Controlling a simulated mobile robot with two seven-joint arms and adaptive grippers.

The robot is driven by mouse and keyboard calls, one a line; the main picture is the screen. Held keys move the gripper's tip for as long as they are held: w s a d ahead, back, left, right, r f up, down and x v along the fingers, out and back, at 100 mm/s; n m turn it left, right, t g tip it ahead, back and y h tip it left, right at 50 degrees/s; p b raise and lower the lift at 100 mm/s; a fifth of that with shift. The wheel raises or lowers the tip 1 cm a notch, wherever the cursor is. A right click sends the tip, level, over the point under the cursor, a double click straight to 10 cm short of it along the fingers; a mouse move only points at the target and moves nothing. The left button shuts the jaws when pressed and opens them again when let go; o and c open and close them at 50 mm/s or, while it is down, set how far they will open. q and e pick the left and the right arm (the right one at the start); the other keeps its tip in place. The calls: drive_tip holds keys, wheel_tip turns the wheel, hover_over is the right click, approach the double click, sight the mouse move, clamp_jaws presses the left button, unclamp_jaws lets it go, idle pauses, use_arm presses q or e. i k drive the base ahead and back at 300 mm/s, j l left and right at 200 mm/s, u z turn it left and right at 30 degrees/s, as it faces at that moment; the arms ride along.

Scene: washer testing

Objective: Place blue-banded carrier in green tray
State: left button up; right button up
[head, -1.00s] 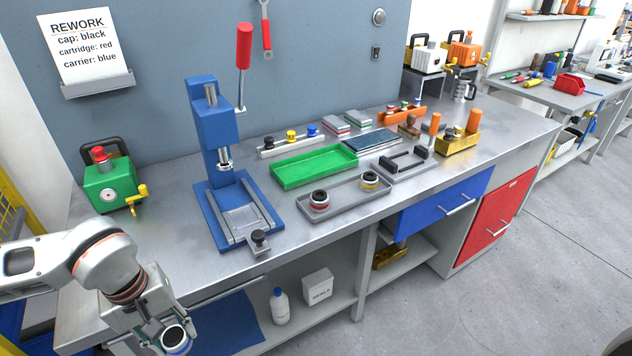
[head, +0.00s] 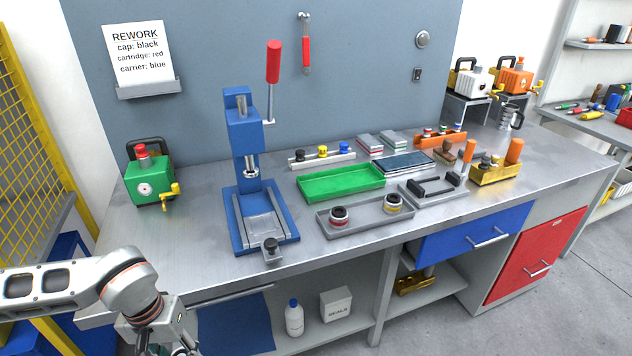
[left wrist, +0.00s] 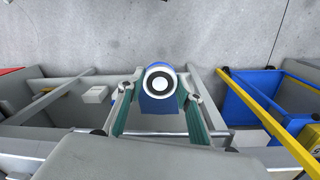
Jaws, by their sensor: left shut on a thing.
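My left gripper (left wrist: 160,95) is shut on the blue-banded carrier (left wrist: 160,82) in the left wrist view. The carrier shows a white ring with a dark centre and blue below it. In the head view my left gripper (head: 163,347) is at the bottom left, in front of the bench edge and mostly cut off by the frame. The carrier cannot be made out clearly there. The green tray (head: 342,183) lies empty on the bench, right of the blue press and well apart from the gripper. My right gripper is not in view.
The blue press (head: 245,160) with its red lever stands between my left arm and the green tray. A grey tray (head: 365,222) holds red- and yellow-banded carriers in front of the green tray. A green pump box (head: 148,187) is at left. Bare bench lies left of the press.

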sight(341, 184)
drive_tip(key=i+l, duration=0.1)
drive_tip(key=l, duration=0.5)
drive_tip(key=i+l, duration=0.1)
drive_tip(key=l, duration=0.5)
drive_tip(key=i+l, duration=0.15)
drive_tip(key=l, duration=0.4)
drive_tip(key=i+l, duration=0.1)
drive_tip(key=l, duration=0.5)
drive_tip(key=i+l, duration=0.1)
drive_tip(key=l, duration=0.5)
drive_tip(key=u, duration=0.05)
